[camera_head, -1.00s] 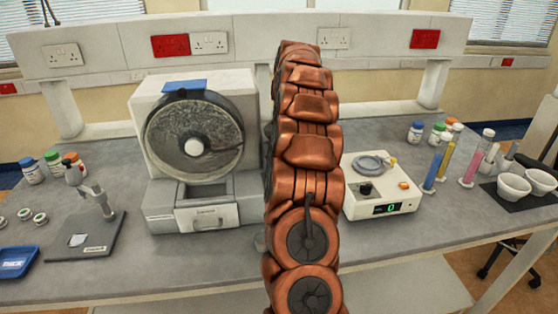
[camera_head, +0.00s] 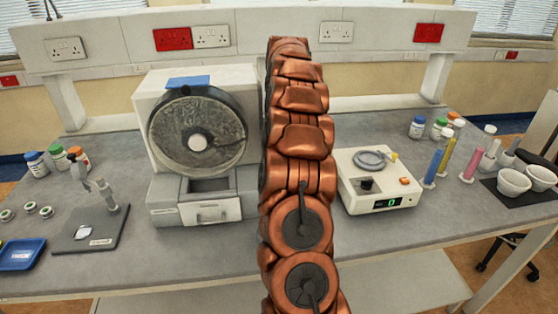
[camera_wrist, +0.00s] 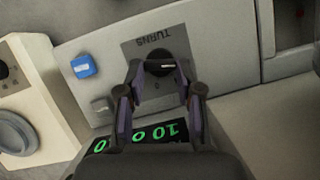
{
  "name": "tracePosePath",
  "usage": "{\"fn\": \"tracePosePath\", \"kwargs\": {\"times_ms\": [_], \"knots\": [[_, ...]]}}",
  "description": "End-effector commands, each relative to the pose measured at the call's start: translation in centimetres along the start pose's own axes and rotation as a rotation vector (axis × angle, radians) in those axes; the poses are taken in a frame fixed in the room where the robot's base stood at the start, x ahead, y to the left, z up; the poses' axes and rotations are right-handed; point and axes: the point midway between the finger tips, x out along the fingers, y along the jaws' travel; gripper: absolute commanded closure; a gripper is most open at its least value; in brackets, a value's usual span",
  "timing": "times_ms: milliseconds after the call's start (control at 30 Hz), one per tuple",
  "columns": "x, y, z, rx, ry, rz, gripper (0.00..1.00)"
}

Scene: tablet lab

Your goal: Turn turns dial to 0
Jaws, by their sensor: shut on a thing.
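The turns dial (camera_wrist: 160,62) is a round black knob with a white mark, on a dark square with the word TURNS upside down in the wrist view. My gripper (camera_wrist: 158,72) is shut on it, with a finger on each side of the knob. A display with green digits (camera_wrist: 170,131) lies below the dial in the wrist view, upside down and partly hidden by my gripper; I cannot read its full value. The drum machine (camera_head: 245,85) stands left of my arm in the head view. My arm hides the dial and my gripper there.
A blue button (camera_wrist: 83,66) and a grey button (camera_wrist: 102,106) sit left of the dial. A white balance (camera_head: 355,203) stands right of my arm. Bottles and coloured cylinders (camera_head: 448,155) stand farther right. A tablet tester (camera_head: 88,228) and blue tray (camera_head: 22,253) are at left.

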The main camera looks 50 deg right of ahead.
Motion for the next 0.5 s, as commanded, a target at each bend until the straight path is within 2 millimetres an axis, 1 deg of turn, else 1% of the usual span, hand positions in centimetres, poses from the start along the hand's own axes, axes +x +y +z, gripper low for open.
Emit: {"fn": "tracePosePath", "kwargs": {"times_ms": [33,267,500], "knots": [[0.14,0.12,0.08,0.002,-0.006,0.002,0.64],[0.08,0.07,0.04,0.002,-0.004,0.001,0.4],[0.05,0.06,0.02,0.002,-0.002,0.0,0.4]]}}
